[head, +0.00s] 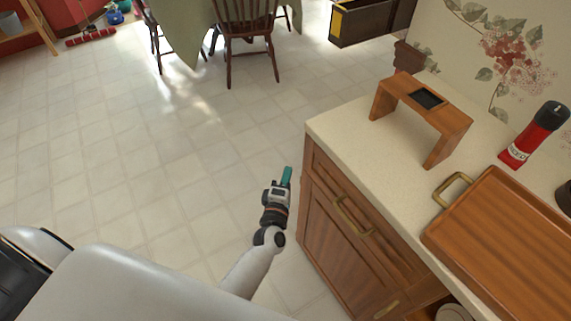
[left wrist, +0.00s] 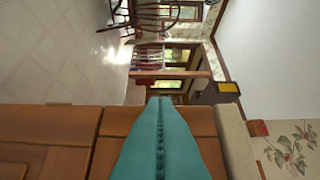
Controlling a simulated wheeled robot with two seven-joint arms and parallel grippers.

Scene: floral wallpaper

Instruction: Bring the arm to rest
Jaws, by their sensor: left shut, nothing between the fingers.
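My left gripper (head: 287,175) is in the middle of the head view, with teal fingers pressed together and nothing between them. It is over the tiled floor, just left of the wooden cabinet (head: 334,233). In the left wrist view the shut teal fingers (left wrist: 160,130) reach up from the bottom edge, with the cabinet's wooden front (left wrist: 60,125) behind them. I cannot tell the exact gap between the gripper and the cabinet. My right gripper shows in neither view.
The pale countertop (head: 345,128) holds a wooden stand (head: 440,110), a red bottle (head: 535,135) and a wooden tray (head: 510,235). Brass handles (head: 352,217) stick out from the cabinet. A chair (head: 245,30) and a table stand farther back. The floor (head: 130,160) to the left is clear.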

